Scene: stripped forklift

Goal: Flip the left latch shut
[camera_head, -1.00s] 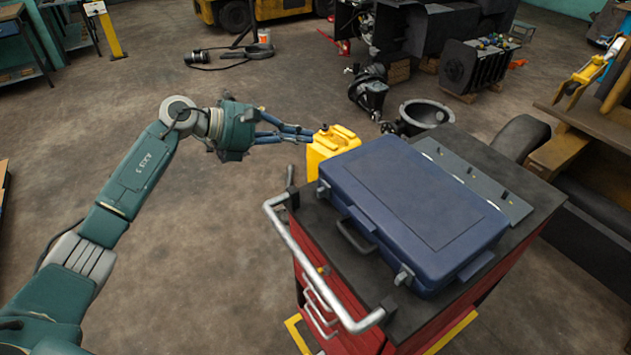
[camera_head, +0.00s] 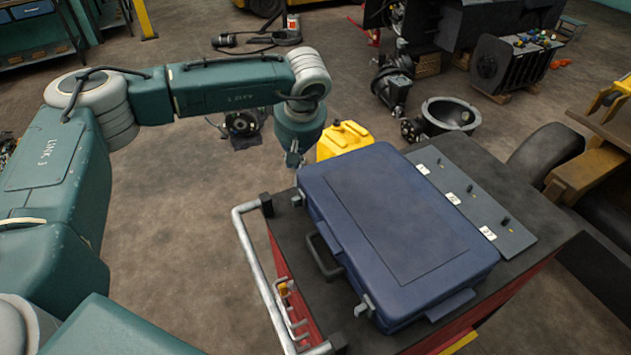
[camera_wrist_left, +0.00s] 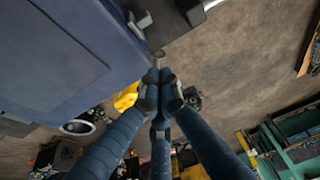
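A closed blue case (camera_head: 400,225) lies on top of the cart, and its body fills the upper left of the left wrist view (camera_wrist_left: 60,60). The left latch (camera_head: 298,200) is a small light metal piece at the case's front left corner; it also shows in the left wrist view (camera_wrist_left: 142,22). Whether it is up or down is too small to tell. My left gripper (camera_head: 292,163) hangs just behind that corner, pointing down. In the left wrist view its fingers (camera_wrist_left: 158,82) are drawn together, empty and apart from the latch. My right gripper is not in view.
The second latch (camera_head: 365,306) and a black handle (camera_head: 323,256) are on the case's front side. The cart's metal rail (camera_head: 258,270) runs along its left edge. A yellow canister (camera_head: 343,140) stands behind the case. A grey plate with labels (camera_head: 470,200) lies right of it.

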